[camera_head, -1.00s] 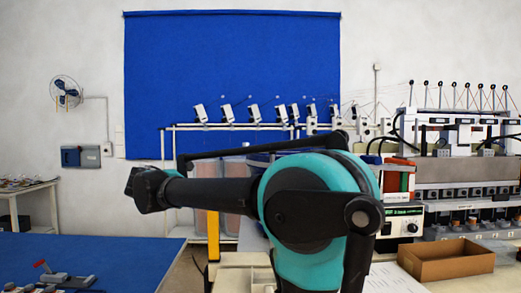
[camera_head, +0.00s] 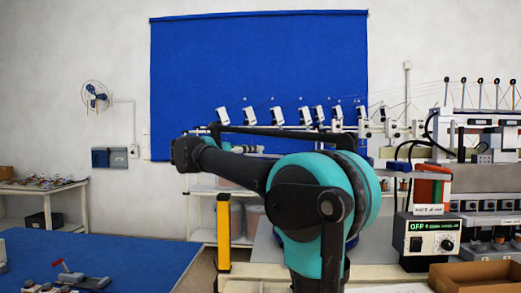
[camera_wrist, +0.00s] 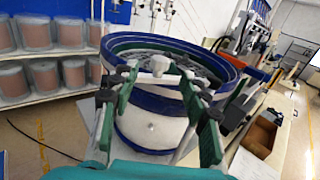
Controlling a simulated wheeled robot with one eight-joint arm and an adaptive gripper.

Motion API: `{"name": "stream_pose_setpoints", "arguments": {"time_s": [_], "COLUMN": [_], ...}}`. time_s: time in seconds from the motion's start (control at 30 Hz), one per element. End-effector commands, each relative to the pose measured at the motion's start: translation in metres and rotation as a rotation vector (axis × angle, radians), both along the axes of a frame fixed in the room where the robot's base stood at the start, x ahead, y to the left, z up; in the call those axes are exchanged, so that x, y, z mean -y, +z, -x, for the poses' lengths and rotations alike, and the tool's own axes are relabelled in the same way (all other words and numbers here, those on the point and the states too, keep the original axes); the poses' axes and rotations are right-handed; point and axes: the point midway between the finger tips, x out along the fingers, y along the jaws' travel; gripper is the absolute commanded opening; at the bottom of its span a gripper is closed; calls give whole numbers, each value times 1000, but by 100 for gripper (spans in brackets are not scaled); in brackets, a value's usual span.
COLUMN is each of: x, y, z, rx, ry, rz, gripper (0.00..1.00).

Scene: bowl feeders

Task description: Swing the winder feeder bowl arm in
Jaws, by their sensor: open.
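The feeder bowl (camera_wrist: 150,131) stands in the middle of the wrist view, a round white drum with blue rims. Its inside looks grey and cluttered. A pale knob (camera_wrist: 160,66) shows over the bowl's opening, between my fingers in the picture; it may belong to the bowl arm, but the rest of that arm is hard to make out. My gripper (camera_wrist: 158,84) is open, with one green finger on each side of the knob. I cannot tell how far the fingertips are from it. In the head view my own arm hides most of the bowl.
Shelves with several pinkish-brown spools (camera_wrist: 43,76) stand at the left of the wrist view. An open cardboard box (camera_wrist: 263,138) lies at the right. In the head view, a yellow post (camera_head: 223,232) and a control box marked OFF (camera_head: 431,238) flank my arm.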

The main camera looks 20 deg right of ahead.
Motion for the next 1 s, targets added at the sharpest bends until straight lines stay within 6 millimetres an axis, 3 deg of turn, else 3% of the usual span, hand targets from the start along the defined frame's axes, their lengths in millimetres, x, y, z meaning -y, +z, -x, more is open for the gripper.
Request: {"name": "stream_pose_setpoints", "arguments": {"time_s": [0.1,0.33,0.8,1.0], "x": [23,51,61,61], "y": [0,0,0,0], "z": [-10,-25,-30,-30], "rx": [0,1,0,0], "ry": [-5,-2,0,0], "rz": [0,0,-1,-1], "gripper": [46,46,46,21]}}
